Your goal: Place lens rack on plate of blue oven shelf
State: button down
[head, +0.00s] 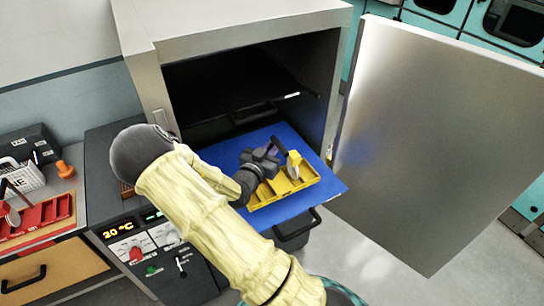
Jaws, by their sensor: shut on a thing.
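The yellow lens rack (310,176) is at the blue oven shelf's plate (222,153), over its front right part. It looks level and low, but I cannot tell whether it rests on the plate or hangs just above it. A pale round lens (293,164) stands upright in it. My gripper (268,160) is at the rack's back left side and is shut on the rack. The exact grip point is hidden by the dark fingers and wrist. My yellow-sleeved arm covers the plate's left front part.
The oven (240,25) stands open, with a dark upper shelf (250,105) inside. Its door (440,130) is swung out to the right. A control panel (150,240) is at the left. A red rack (40,215) sits on the left counter. A black handle (300,226) hangs below the plate.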

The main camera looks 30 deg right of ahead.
notch_tip(320, 180, down, 4)
jog(key=shift+a+f+p, duration=0.1)
jog(key=shift+p, duration=0.35)
jog(key=shift+s, duration=0.15)
jog(key=c, duration=1.9)
grip_release()
jog(key=shift+f, duration=0.1)
jog(key=o, duration=0.4)
jog(key=b+v, duration=0.3)
jog(key=v, duration=0.9)
